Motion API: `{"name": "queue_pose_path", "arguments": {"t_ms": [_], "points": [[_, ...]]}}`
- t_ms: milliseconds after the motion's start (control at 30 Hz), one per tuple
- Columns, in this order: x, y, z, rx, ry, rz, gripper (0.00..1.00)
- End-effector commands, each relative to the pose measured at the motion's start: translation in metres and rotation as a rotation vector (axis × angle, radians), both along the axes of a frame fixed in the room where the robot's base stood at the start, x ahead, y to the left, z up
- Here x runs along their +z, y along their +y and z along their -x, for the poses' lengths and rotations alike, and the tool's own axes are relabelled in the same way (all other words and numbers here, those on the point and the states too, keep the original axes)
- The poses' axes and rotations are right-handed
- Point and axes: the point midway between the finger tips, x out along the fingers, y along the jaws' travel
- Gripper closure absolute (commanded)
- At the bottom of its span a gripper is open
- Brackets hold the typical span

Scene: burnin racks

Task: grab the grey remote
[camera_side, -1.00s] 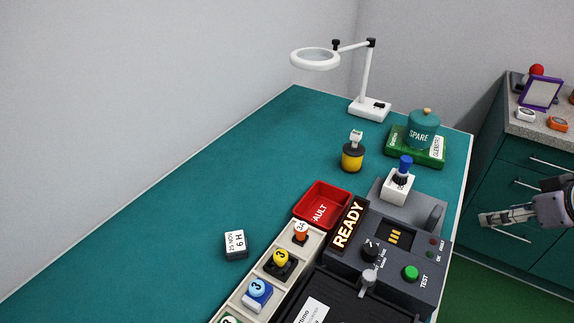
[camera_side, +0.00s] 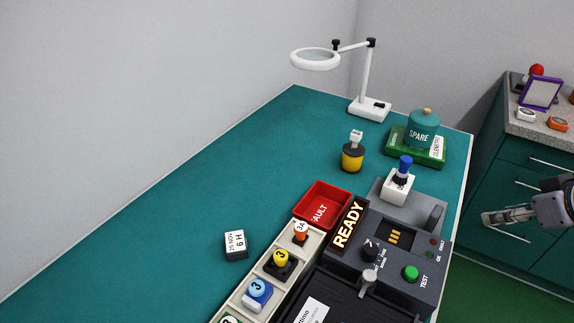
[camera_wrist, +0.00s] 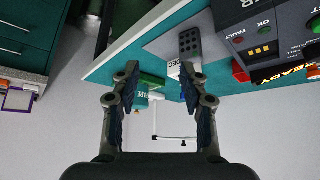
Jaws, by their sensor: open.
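A dark grey remote with rows of buttons (camera_wrist: 190,43) shows at the top of the wrist view, on the grey plate by the table edge. In the side view a grey rounded upright shape (camera_side: 437,217) at the right of the tester seems to be the same remote; its button face is hidden there. My gripper (camera_wrist: 159,72) is open and empty, with the remote beyond its right finger in the wrist view. In the side view my gripper (camera_side: 486,218) is off the right edge of the table, apart from the remote.
The tester (camera_side: 390,250) with its READY sign stands beside the grey plate. A white block with a blue knob (camera_side: 398,185), a red FAULT bin (camera_side: 322,203) and a green SPARE jar (camera_side: 424,130) stand nearby. The left tabletop is mostly clear.

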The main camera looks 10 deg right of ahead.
Motion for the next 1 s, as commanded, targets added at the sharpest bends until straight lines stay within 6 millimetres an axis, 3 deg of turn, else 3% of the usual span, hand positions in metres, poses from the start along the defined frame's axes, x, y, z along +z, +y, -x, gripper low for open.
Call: {"name": "queue_pose_path", "arguments": {"t_ms": [367, 667, 1000], "points": [[0.011, 0.007, -0.013, -0.11, 0.091, -0.085, 0.56], [0.027, 0.027, -0.05, -0.461, 0.339, -0.246, 0.56], [0.027, 0.05, -0.085, -0.843, 0.541, -0.296, 0.56]]}}
